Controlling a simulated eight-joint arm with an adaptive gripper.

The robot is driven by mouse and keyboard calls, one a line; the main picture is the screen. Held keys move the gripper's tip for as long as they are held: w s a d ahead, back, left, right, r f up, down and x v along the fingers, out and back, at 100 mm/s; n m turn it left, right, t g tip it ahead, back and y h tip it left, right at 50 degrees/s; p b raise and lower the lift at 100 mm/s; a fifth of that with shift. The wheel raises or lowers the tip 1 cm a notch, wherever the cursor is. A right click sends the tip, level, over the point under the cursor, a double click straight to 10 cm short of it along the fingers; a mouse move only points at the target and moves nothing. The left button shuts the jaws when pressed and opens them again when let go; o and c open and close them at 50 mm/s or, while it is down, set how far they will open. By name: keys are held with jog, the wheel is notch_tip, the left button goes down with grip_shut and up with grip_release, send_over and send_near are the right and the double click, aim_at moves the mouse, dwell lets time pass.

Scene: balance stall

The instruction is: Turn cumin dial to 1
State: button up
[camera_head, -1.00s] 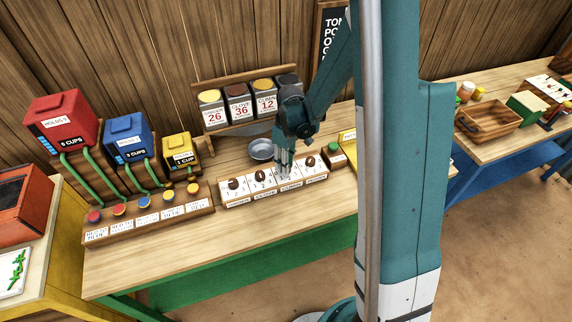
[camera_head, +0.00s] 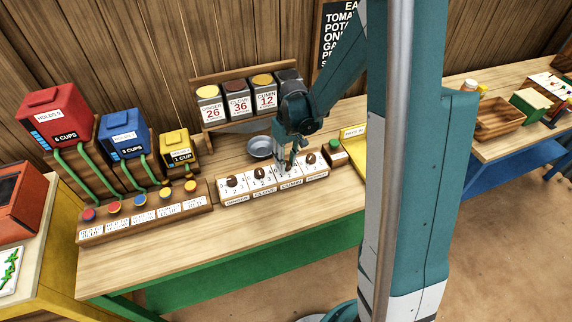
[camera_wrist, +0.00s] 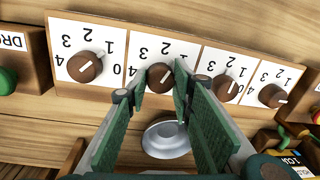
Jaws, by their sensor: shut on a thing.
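The dial panel (camera_head: 222,196) stands on the wooden counter, with a row of brown round dials over white number cards. The cumin dial is hidden behind my gripper (camera_head: 285,166) in the head view. In the wrist view, which is upside down, the cumin dial (camera_wrist: 160,77) is second from the left. My gripper's green fingers (camera_wrist: 158,86) are closed on it from both sides. Its white pointer mark slants up and right, roughly toward the 1 on its card; the exact setting is hard to tell. The 0 on that card is hidden by a finger.
The clove dial (camera_wrist: 226,88) and ginger dial (camera_wrist: 272,95) are close on one side, another dial (camera_wrist: 85,66) on the other. A metal bowl (camera_head: 260,147) sits behind the panel, below the spice canisters (camera_head: 238,100). A green button (camera_head: 335,144) stands right of the panel.

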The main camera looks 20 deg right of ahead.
aim_at(289, 163)
jog(key=m+b, duration=0.2)
jog(key=m, duration=0.2)
dwell(0.4)
jog(key=o, duration=0.9)
jog(key=shift+r, duration=0.2)
jog(key=shift+s+d+r, duration=0.1)
jog(key=shift+d+r, duration=0.05)
jog(key=shift+r, duration=1.8)
jog(key=shift+d+r, duration=0.2)
jog(key=shift+r, duration=1.7)
jog(key=shift+s+d+r, duration=0.1)
jog(key=shift+d+r, duration=0.05)
jog(key=shift+r, duration=1.8)
